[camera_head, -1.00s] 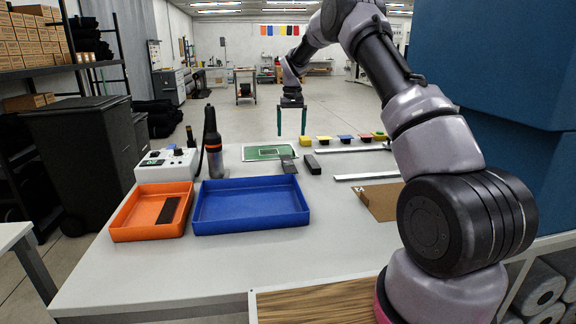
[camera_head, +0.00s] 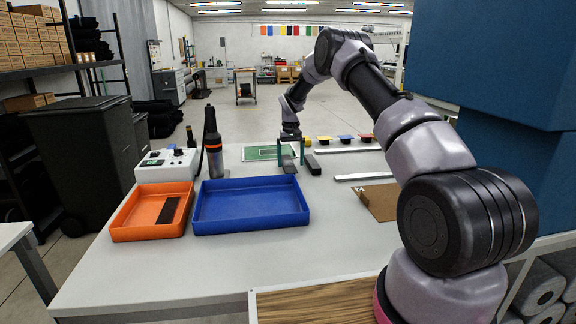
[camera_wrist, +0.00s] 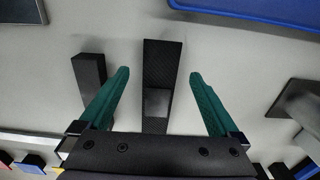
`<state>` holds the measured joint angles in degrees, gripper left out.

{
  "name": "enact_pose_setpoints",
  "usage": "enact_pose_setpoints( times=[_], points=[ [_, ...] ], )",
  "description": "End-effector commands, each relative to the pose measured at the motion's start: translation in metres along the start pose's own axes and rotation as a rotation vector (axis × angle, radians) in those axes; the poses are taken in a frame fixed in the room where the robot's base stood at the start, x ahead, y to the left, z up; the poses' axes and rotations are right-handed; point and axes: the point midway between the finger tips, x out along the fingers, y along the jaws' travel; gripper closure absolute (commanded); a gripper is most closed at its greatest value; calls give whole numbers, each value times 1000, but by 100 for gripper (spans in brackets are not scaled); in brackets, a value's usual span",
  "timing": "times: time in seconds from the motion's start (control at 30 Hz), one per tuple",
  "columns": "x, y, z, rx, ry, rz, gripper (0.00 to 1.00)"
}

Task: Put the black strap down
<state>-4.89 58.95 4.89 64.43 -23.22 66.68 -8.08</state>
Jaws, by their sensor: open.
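A black textured strap with a smoother grey square on it (camera_wrist: 158,105) lies on the table between my fingers in the wrist view. In the head view it shows as a dark strip (camera_head: 289,167) by the front edge of the green board. My gripper (camera_wrist: 160,78) is open, its two green fingers on either side of the strap with gaps between. In the head view my gripper (camera_head: 291,160) is low over the table. Whether the fingertips touch the table cannot be told. Another black strip (camera_head: 168,210) lies in the orange tray (camera_head: 124,228).
A black block (camera_head: 313,164) lies close beside the strap; it also shows in the wrist view (camera_wrist: 89,75). The blue tray (camera_head: 250,225) is nearer, left of centre. A green board (camera_head: 258,153), a bottle (camera_head: 215,160) and a control box (camera_head: 165,165) stand leftward.

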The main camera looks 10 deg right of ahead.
Motion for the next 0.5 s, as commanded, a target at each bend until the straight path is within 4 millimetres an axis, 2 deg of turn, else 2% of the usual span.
enact_pose_setpoints(
  times=[0.03, 0.13, 0.5],
  points=[
    [9, 0, 0, -1, -2, 0, 3],
    [16, -1, 0, 0, 0, -1, 3],
    [16, -1, 0, 0, 1, 0, 3]
  ],
)
